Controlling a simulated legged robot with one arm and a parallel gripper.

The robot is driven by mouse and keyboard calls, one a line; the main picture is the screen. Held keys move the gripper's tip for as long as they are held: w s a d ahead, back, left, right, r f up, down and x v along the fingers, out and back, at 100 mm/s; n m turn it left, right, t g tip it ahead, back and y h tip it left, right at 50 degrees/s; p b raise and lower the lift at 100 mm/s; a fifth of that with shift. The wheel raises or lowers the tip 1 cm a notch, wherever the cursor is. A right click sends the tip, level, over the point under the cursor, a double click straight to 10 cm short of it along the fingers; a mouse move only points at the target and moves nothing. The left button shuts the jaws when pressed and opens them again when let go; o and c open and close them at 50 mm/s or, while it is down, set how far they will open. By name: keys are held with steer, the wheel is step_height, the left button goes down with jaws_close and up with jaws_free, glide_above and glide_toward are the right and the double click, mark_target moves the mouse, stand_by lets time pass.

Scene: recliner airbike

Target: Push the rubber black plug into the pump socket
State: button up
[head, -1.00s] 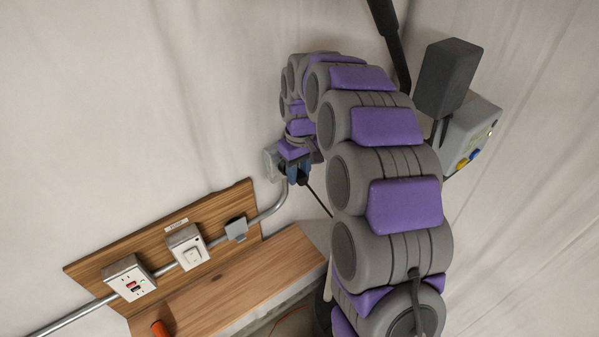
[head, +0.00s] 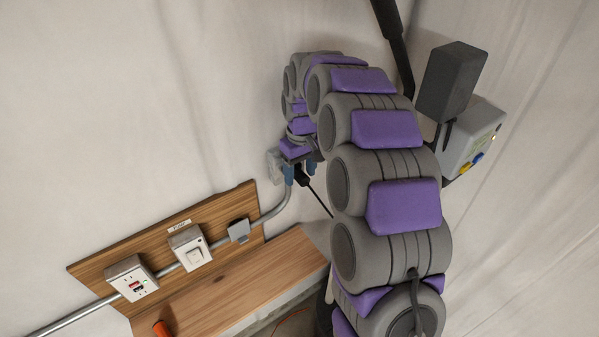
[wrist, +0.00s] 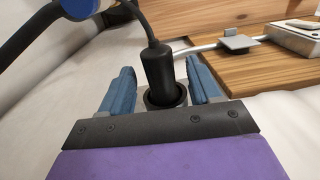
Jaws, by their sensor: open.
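The black rubber plug (wrist: 157,68) stands between my gripper's two blue fingers in the wrist view, with its black cable rising from the top. Its lower end sits at the round, dark-rimmed pump socket (wrist: 166,97); how deep it is in I cannot tell. My gripper (wrist: 162,84) is open, with a gap on both sides of the plug. In the head view my gripper (head: 300,173) is at the wall by the pale grey socket box (head: 274,166), which it partly hides. The plug (head: 302,178) shows small and dark between the fingers.
A wooden board (head: 150,238) on the wall carries an outlet box (head: 130,279), a switch box (head: 190,248) and a grey-covered box (head: 239,231), joined by conduit. A wooden ledge (head: 235,285) lies below. A grey box with coloured buttons (head: 474,142) is at right.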

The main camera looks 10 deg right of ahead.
mark_target(301, 170)
step_height(301, 170, up, 17)
steer(key=shift+w+d+f, duration=0.2)
steer(key=shift+w+d, duration=0.1)
steer(key=shift+w, duration=0.15)
stand_by(0.5)
stand_by(0.3)
steer(key=s+f+m+b, duration=0.1)
steer(key=s+f+b, duration=0.3)
steer(key=s+f, duration=0.4)
steer(key=s+f+m+b, duration=0.2)
steer(key=s+f, duration=0.7)
steer(key=s, duration=1)
steer(key=s+f+m+g+b, duration=0.1)
steer(key=s+f+b, duration=0.6)
steer(key=s, duration=0.6)
step_height(301, 170, down, 2)
steer(key=shift+s+d+m+h, duration=0.2)
steer(key=shift+s+m+h, duration=0.1)
steer(key=shift+s, duration=0.05)
